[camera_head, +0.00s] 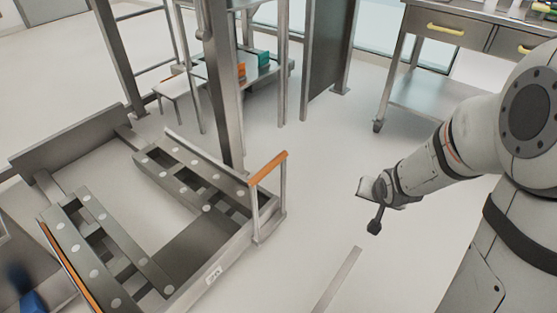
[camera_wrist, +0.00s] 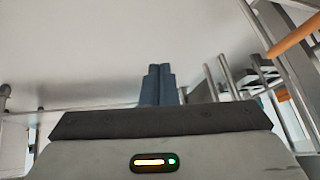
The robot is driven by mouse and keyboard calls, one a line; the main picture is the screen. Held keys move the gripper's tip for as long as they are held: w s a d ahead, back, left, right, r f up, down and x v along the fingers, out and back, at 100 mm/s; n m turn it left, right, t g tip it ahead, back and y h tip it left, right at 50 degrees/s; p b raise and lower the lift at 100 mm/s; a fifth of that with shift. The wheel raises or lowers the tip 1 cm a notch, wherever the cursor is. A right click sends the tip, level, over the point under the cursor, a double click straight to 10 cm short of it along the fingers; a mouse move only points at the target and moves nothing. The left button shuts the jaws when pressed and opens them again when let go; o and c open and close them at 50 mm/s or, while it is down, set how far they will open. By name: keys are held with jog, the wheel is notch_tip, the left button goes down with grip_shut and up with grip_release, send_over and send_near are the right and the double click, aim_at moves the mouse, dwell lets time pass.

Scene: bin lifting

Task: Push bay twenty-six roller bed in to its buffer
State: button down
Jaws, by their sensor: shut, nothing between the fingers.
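The roller bed (camera_head: 232,253) is a low grey metal frame at the left of the head view. It carries two dark rails with pale round rollers, and a small white label (camera_head: 213,275) is on its front side. An upright bar handle with an orange grip (camera_head: 267,169) stands at its right corner. The orange grip (camera_wrist: 293,36) also shows at the upper right of the wrist view. My gripper (camera_head: 374,228) is to the right of the handle, apart from it, above open floor. In the wrist view its two blue-grey fingers (camera_wrist: 158,70) are together and empty.
A metal post (camera_head: 224,100) rises behind the bed. A rack with orange and green boxes (camera_head: 263,59) stands at the back. A steel bench with yellow-handled drawers (camera_head: 446,29) is at the upper right. A pale strip (camera_head: 337,280) lies on the floor. Floor between bed and gripper is clear.

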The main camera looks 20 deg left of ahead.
jog(key=w+a+f+t+y, duration=0.2)
jog(key=w+a+f, duration=0.2)
jog(key=a+f, duration=0.15)
jog(key=m+t+y+p, duration=0.15)
jog(key=m+y, duration=0.35)
jog(key=y, duration=0.7)
send_near(255, 191)
jog(key=b+x, duration=0.2)
jog(key=x, duration=0.3)
jog(key=shift+w+a+b, duration=0.2)
jog(key=shift+a+b, duration=0.15)
jog(key=shift+w+a, duration=0.3)
jog(key=shift+a, duration=0.1)
jog(key=shift+m, duration=0.3)
